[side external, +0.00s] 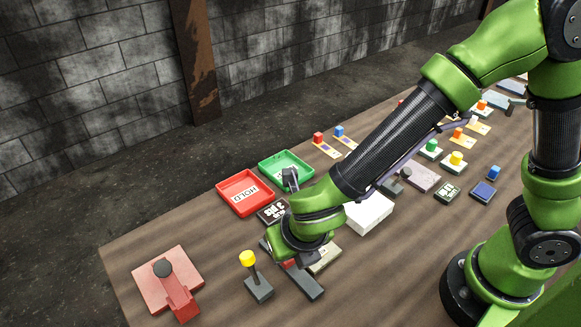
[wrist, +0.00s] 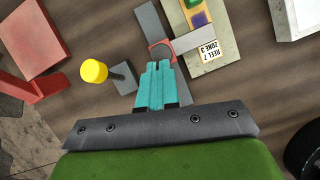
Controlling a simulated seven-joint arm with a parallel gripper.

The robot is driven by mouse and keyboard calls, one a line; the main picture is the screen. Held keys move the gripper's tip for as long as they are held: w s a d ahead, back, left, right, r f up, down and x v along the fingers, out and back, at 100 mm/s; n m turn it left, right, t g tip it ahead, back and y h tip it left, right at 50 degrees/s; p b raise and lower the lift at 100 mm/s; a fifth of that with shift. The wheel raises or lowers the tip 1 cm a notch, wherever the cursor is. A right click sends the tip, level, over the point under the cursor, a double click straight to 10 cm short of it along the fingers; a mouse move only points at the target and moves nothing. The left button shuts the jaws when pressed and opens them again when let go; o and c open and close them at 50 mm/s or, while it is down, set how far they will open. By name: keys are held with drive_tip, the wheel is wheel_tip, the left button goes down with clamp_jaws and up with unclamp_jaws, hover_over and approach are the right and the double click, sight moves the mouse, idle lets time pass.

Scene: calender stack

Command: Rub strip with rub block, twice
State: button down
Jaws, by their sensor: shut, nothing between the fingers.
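My gripper (wrist: 157,82) has its teal fingers together and empty in the wrist view. The fingertips are over or at a red curved piece on a grey bar (wrist: 148,22); contact cannot be told. Just right of them is a pale plate (wrist: 226,64) labelled "REEL 7 ZONE 3", bearing a strip (wrist: 199,19) with yellow, purple and green parts, cut off by the top edge. In the side external view my wrist hides the fingers, and part of the plate (side external: 325,258) shows beside it. I cannot tell which thing is the rub block.
A yellow-knobbed lever (side external: 247,259) stands left of my gripper; its knob (wrist: 93,71) is close in the wrist view. A red fixture (side external: 150,262) is further left. A red HOLD tray (side external: 243,211), green tray (side external: 268,165) and white box (side external: 371,214) stand behind. Bare table lies in front.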

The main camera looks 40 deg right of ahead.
drive_tip(key=s, duration=0.3)
drive_tip(key=shift+s+a+f, duration=0.1)
drive_tip(key=shift+s+a, duration=0.2)
drive_tip(key=shift+a, duration=0.1)
drive_tip(key=s+a+r, duration=0.1)
drive_tip(key=s+r, duration=0.6)
drive_tip(key=r, duration=0.2)
drive_tip(key=x, duration=1)
drive_tip(key=w, duration=0.3)
drive_tip(key=shift+w+d+r, duration=0.15)
drive_tip(key=shift+d, duration=0.2)
drive_tip(key=shift+w+d, duration=0.1)
drive_tip(key=shift+w, duration=0.2)
drive_tip(key=shift+w, duration=0.1)
